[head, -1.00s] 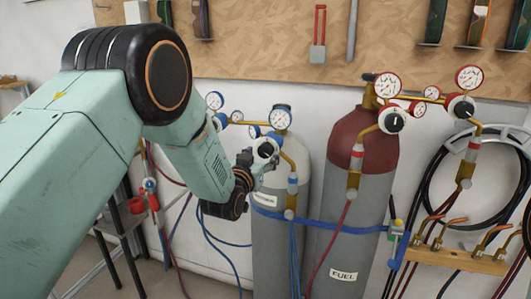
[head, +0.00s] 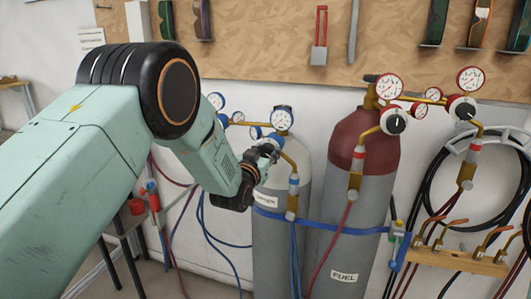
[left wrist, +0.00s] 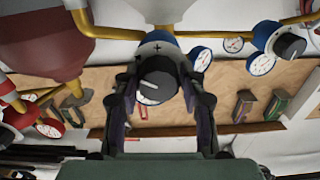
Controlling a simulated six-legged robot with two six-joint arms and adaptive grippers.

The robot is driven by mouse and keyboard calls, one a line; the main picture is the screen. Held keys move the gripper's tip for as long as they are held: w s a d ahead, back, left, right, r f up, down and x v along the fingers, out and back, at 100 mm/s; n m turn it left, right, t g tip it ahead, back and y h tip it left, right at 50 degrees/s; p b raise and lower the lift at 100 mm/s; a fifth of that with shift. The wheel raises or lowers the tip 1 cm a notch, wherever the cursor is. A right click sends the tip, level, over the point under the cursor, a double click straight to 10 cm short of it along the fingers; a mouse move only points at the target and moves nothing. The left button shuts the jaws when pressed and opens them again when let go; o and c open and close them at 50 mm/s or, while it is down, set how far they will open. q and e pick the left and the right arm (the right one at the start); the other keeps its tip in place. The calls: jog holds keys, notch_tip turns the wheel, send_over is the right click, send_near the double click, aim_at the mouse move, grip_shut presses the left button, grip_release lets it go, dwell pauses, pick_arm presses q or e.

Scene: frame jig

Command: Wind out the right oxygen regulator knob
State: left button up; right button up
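The right oxygen regulator knob (left wrist: 158,84) is dark with a pale flat face, in front of a blue collar marked plus and minus. It sits between the two fingertips of my left gripper (left wrist: 160,88) in the left wrist view. The fingers stand on either side of the knob and look open, with narrow gaps; contact is not clear. In the head view my left gripper (head: 265,156) covers most of the knob, in front of the grey oxygen cylinder (head: 278,235). My right gripper is not in view.
The left oxygen regulator knob (left wrist: 290,46) and blue-rimmed gauges (left wrist: 200,58) are close by. The fuel cylinder (head: 345,235) with red-rimmed gauges (head: 389,86) stands to the right. A blue strap (head: 325,225) crosses both cylinders. Hoses hang below.

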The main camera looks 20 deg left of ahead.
pick_arm(q)
jog(key=shift+d, duration=0.1)
jog(key=shift+c, duration=1.4)
jog(key=c, duration=0.3)
jog(key=shift+c, duration=0.2)
jog(key=shift+n, duration=0.3)
jog(key=n, duration=0.4)
jog(key=shift+b, duration=0.3)
jog(key=n, duration=1.1)
jog(key=shift+b, duration=0.3)
jog(key=n, duration=0.5)
jog(key=shift+f+n, duration=0.1)
jog(key=shift+n, duration=0.3)
